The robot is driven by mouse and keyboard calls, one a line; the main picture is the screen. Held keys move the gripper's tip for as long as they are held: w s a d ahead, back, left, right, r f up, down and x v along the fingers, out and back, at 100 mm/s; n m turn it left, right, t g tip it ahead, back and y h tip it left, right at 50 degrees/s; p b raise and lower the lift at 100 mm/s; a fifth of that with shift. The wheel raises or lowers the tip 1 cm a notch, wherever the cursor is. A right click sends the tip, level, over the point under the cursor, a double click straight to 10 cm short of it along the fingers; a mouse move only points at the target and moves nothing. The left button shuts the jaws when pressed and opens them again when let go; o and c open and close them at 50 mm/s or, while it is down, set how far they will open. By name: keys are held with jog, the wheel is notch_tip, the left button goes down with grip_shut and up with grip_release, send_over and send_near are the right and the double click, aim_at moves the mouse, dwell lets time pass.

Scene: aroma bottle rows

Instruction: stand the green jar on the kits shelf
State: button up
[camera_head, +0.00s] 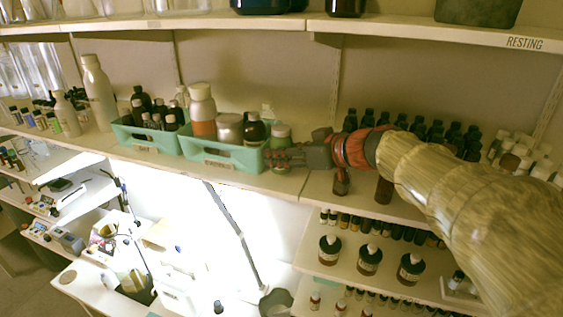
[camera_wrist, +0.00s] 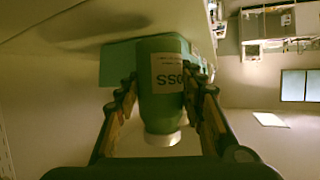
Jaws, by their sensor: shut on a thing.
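The green jar (camera_head: 280,133) with a pale lid is beside the right end of a teal bin on the middle shelf (camera_head: 245,178). My gripper (camera_head: 284,157) reaches in from the right and is shut on it. In the wrist view the green jar (camera_wrist: 158,110) sits between the two fingers of my gripper (camera_wrist: 160,92). Its white label shows and its pale lid points down in that picture. Whether its base touches the shelf is not clear. No label reading "kits" is legible.
Teal bins (camera_head: 222,164) with bottles and jars stand left of my gripper. Dark bottles (camera_head: 440,133) crowd the shelf behind my arm. The upper shelf (camera_head: 430,33) overhangs, with a "RESTING" label at right. Large brown bottles (camera_head: 369,259) stand on a lower shelf.

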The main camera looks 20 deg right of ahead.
notch_tip(320, 180, down, 2)
jog(key=shift+f, duration=0.2)
jog(key=o, duration=1.3)
jog(key=shift+f, duration=0.15)
jog(key=shift+o, duration=0.2)
jog(key=shift+r, duration=0.25)
jog(key=v, duration=1.2)
jog(key=shift+b, duration=0.3)
